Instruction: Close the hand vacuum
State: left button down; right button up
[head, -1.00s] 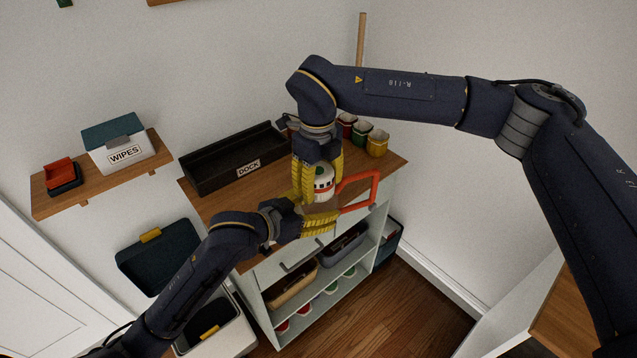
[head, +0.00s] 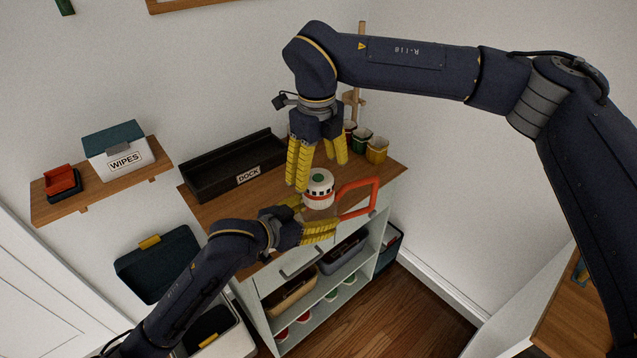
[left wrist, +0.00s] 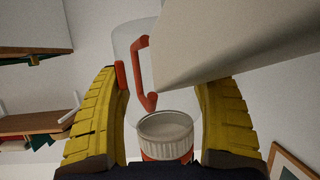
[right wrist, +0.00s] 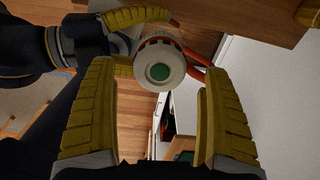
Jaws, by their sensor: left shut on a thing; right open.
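The hand vacuum shows a white and red round top part (head: 319,190) with a dark band and a green button, a red loop handle (head: 374,190) and a clear body, partly hidden. My left gripper (head: 311,218) is shut around the clear body and holds the vacuum at the cabinet's front edge. The clear body also shows between the fingers in the left wrist view (left wrist: 180,108). My right gripper (head: 320,176) is open and empty above the top part. The right wrist view shows the green button (right wrist: 160,72) facing it. I cannot tell whether the top sits fully seated.
A black tray labelled DOCK (head: 205,180) lies at the back of the wooden cabinet top (head: 222,205). Several coloured cups (head: 376,150) stand at the back right. A wipes box (head: 115,152) sits on a wall shelf at left. An open-lidded bin (head: 160,262) stands below.

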pick_arm(q)
jog(key=shift+r, duration=0.1)
pick_arm(e)
jog(key=shift+s+a+r, duration=0.1)
jog(key=shift+r, duration=2.65)
jog(key=shift+a, duration=0.1)
